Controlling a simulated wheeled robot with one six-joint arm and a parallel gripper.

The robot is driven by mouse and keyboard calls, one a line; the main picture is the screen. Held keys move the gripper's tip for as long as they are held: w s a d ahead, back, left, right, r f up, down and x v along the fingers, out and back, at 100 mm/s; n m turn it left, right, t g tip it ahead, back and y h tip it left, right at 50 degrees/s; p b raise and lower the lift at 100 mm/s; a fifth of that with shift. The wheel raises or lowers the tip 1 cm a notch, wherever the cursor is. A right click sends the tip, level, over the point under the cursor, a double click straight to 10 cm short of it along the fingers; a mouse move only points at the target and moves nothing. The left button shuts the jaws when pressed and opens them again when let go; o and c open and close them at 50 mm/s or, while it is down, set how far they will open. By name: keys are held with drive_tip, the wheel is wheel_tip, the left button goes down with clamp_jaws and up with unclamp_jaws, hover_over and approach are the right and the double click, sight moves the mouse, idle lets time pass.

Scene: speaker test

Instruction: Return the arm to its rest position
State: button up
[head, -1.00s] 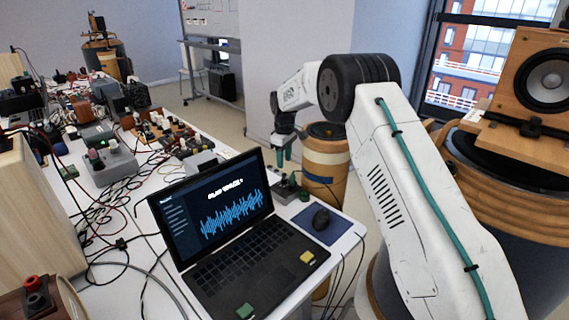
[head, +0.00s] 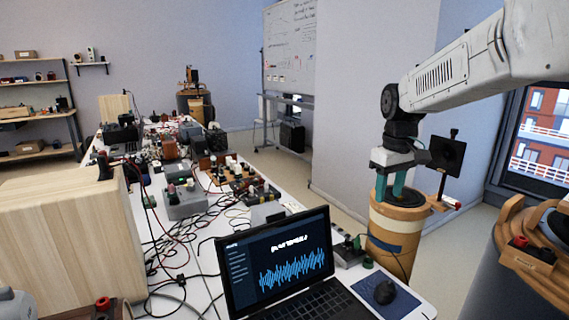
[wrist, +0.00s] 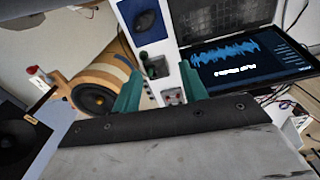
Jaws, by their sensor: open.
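My gripper (head: 392,192) is at the right of the head view, at the end of my white arm. Its two green fingers point down and are apart, with nothing between them. It hangs in front of and above a wooden drum-shaped stand (head: 394,238), to the right of the table's edge. In the wrist view my gripper (wrist: 160,92) shows both green fingers spread, with the table corner beyond them. The laptop (head: 283,262) stands open on the table with a blue waveform on its screen; it also shows in the wrist view (wrist: 245,50).
A mouse (head: 384,292) lies on a blue pad at the table's near right corner. The table (head: 250,209) holds several devices and tangled cables. A large wooden box (head: 75,250) stands at left. A whiteboard (head: 290,45) stands behind.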

drive_tip(key=s+r+m, duration=0.1)
drive_tip(key=s+r, duration=0.1)
drive_tip(key=s, duration=0.7)
drive_tip(key=s+r+m, duration=0.1)
drive_tip(key=s+r, duration=0.1)
drive_tip(key=s, duration=0.6)
drive_tip(key=s+f+m, duration=0.1)
drive_tip(key=s+f, duration=0.2)
drive_tip(key=s, duration=0.6)
drive_tip(key=s+d+f+m, duration=0.1)
drive_tip(key=s+f+m, duration=0.1)
drive_tip(key=s, duration=0.7)
drive_tip(key=shift+s+d+f+t, duration=0.15)
drive_tip(key=shift+s+f+t, duration=0.15)
drive_tip(key=shift+f, duration=0.15)
